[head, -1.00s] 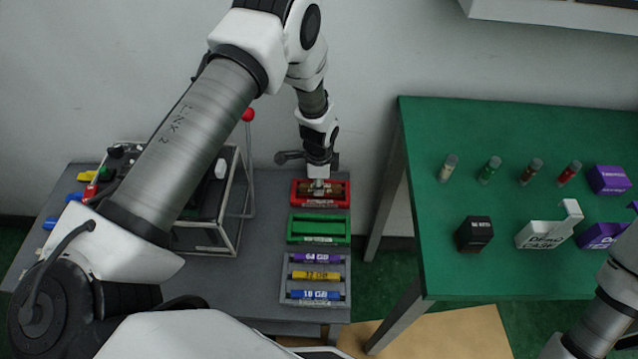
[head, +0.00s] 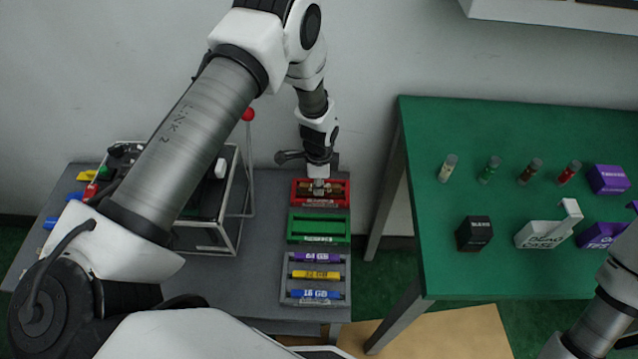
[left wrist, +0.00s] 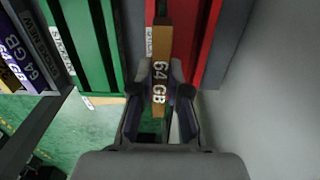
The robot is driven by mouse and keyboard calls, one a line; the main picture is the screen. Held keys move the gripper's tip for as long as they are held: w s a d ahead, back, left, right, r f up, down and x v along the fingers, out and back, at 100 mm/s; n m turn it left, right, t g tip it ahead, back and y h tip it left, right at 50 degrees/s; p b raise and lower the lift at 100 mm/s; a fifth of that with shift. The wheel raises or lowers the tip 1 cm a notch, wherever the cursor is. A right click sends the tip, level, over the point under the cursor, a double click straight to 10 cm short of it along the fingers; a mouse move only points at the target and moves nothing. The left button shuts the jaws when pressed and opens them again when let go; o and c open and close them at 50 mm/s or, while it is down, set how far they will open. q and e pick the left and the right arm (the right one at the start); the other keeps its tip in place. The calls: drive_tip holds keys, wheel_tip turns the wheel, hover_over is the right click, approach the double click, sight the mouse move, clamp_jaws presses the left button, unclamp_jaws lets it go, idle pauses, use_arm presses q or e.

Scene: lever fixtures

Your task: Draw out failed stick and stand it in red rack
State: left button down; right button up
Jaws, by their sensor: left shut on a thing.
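My left gripper (head: 319,182) is over the red rack (head: 341,202) at the back of the grey table. It is shut on a brown stick marked 64 GB (left wrist: 160,65). In the left wrist view the fingers (left wrist: 160,85) pinch the stick from both sides, and the red rack (left wrist: 207,35) lies behind it. The stick is at the red rack, but I cannot tell whether it rests fully in a slot. My right gripper is not in view; only part of my right arm shows at the right edge.
A green rack (head: 320,239) and a grey rack (head: 345,270) with purple, yellow and blue sticks stand in front of the red rack. A framed fixture with a red-knobbed lever (head: 248,115) stands to the left. A green table (head: 450,270) at right holds vials and small boxes.

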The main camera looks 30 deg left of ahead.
use_arm(q)
drive_tip(key=shift+f+b, duration=1.05)
drive_tip(key=shift+f, duration=0.5)
drive_tip(key=c, duration=1.1)
unclamp_jaws()
drive_tip(key=shift+o, duration=0.2)
wheel_tip(320, 180, up, 12)
drive_tip(key=shift+r, duration=0.1)
